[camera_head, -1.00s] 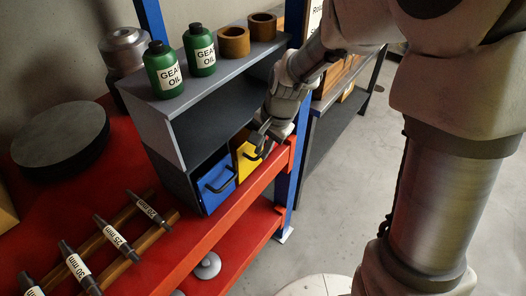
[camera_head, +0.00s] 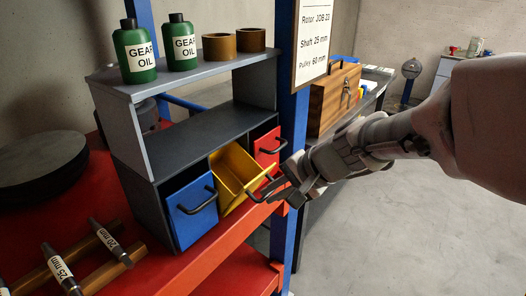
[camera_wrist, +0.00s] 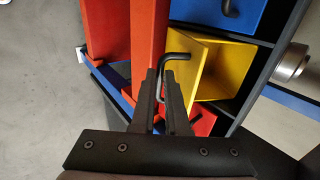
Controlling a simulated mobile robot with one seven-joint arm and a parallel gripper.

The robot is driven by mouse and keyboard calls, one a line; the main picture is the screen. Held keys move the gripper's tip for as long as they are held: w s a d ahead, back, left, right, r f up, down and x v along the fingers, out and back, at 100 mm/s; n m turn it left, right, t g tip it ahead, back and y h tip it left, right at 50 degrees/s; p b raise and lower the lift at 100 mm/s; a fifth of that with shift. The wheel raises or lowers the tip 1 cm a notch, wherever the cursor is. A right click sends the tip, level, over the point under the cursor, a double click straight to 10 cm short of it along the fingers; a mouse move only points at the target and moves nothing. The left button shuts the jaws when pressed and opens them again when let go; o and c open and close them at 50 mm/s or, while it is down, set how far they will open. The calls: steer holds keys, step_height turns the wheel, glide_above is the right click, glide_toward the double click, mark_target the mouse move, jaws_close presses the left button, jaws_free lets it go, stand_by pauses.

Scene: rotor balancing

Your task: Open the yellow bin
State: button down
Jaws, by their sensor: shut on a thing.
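The yellow bin (camera_head: 236,172) sits in the middle of the dark lower compartment row, between the blue and red bins. It is tipped forward and its inside shows; I see nothing in it. In the wrist view its open yellow box (camera_wrist: 216,68) lies just right of the fingers. My gripper (camera_head: 275,189) is in front of the bin, shut on its black handle (camera_wrist: 176,57). The handle's bar passes between the two fingertips (camera_wrist: 160,78). The fingers hide part of the handle.
The blue bin (camera_head: 192,210) and red bin (camera_head: 266,147) are shut on either side. Green oil bottles (camera_head: 135,52) and brown rings (camera_head: 219,46) stand on the shelf above. A blue post (camera_head: 288,150) rises close behind my gripper. Open floor (camera_head: 420,240) lies to the right.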

steer(key=shift+s+d+f+b, duration=0.25)
steer(key=shift+d+f+b, duration=0.1)
steer(key=shift+f+b, duration=0.35)
steer(key=shift+s+d+f+b, duration=0.3)
steer(key=shift+f+b, duration=0.2)
steer(key=shift+b, duration=0.3)
steer(key=shift+s+d+f+b, duration=0.25)
steer(key=shift+d+f+b, duration=0.1)
steer(key=shift+f+b, duration=0.35)
steer(key=shift+d, duration=0.1)
